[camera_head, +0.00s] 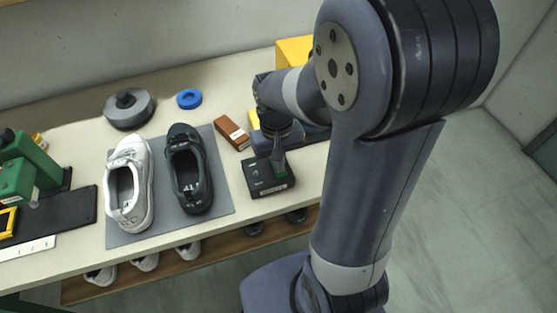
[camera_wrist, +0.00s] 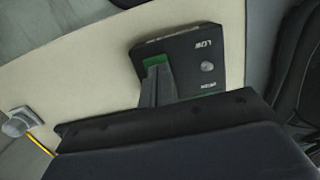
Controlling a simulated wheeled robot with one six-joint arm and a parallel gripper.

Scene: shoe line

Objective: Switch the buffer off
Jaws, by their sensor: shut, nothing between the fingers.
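A black control box (camera_head: 268,187) with a green patch lies on the bench near its front edge, to the right of the shoe mat. The wrist view shows the box (camera_wrist: 187,47) close up, with the word LOW, a small grey round knob (camera_wrist: 208,66) and a green part (camera_wrist: 152,62). My gripper (camera_head: 279,168) points down over the box, fingers shut and empty. In the wrist view its fingertips (camera_wrist: 157,72) overlap the green part. I cannot tell whether they touch it. The fingers and gripper body hide part of the box's face.
A white shoe (camera_head: 143,158) and a black shoe (camera_head: 198,157) stand on a grey mat (camera_head: 215,208). A brown block (camera_head: 232,132), a blue ring (camera_head: 189,98) and a grey round item (camera_head: 130,113) lie behind. A yellow object (camera_head: 292,50) is partly hidden by my arm. A green machine (camera_head: 35,160) stands left.

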